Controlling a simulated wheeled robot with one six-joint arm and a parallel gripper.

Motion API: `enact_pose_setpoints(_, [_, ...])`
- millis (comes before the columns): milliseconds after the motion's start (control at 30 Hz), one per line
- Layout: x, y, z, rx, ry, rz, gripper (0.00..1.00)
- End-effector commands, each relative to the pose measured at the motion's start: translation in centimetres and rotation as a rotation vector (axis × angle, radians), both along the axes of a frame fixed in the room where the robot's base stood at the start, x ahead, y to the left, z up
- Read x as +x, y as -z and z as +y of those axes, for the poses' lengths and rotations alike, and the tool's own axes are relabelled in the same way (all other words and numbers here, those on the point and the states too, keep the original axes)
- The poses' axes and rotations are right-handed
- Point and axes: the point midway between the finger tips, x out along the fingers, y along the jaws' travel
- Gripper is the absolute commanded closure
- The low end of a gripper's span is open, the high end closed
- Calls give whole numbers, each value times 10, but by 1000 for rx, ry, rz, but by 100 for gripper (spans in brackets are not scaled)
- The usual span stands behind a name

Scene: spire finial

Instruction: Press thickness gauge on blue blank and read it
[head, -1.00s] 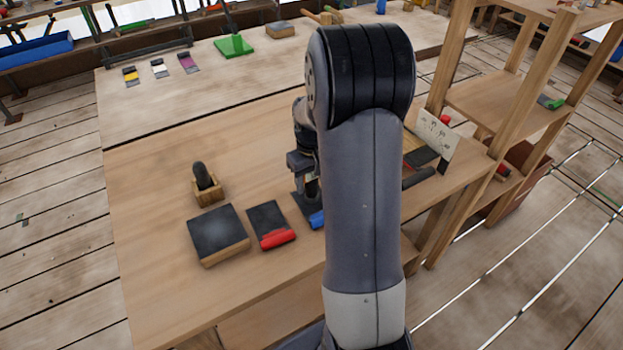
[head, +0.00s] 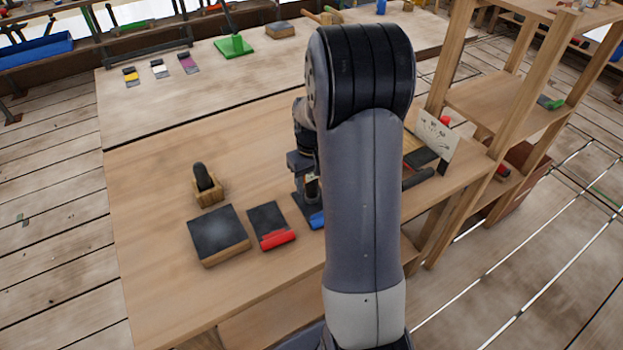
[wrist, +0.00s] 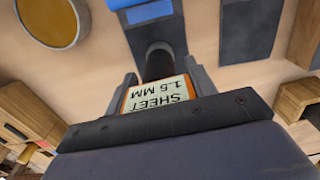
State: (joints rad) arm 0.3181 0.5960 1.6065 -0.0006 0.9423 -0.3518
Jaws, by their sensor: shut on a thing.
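The blue blank is a dark sheet with a blue edge strip (head: 317,220), partly behind my arm in the head view. In the wrist view its blue strip (wrist: 150,12) is at the top. My gripper (wrist: 160,92) is shut on the thickness gauge, which has a dark round stem (wrist: 158,62) and a pale face (wrist: 160,95) with an orange edge. The face reads "SHEET 1.5 MM", upside down in the picture. The stem points down over the blue blank's dark sheet; I cannot tell for certain whether its tip touches.
A red-edged dark blank (head: 268,222) lies just left of the blue one. Left of that are a dark-topped block (head: 218,235) and a small wooden holder (head: 209,190) with a black knob. A card (head: 437,138) stands at right near wooden shelving (head: 500,95).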

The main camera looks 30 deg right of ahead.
Motion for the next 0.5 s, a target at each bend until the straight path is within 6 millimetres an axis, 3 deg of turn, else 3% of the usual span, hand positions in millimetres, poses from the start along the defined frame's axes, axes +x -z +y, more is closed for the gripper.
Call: enact_pose_setpoints(500, [1,-46,0,-2,0,-5,75])
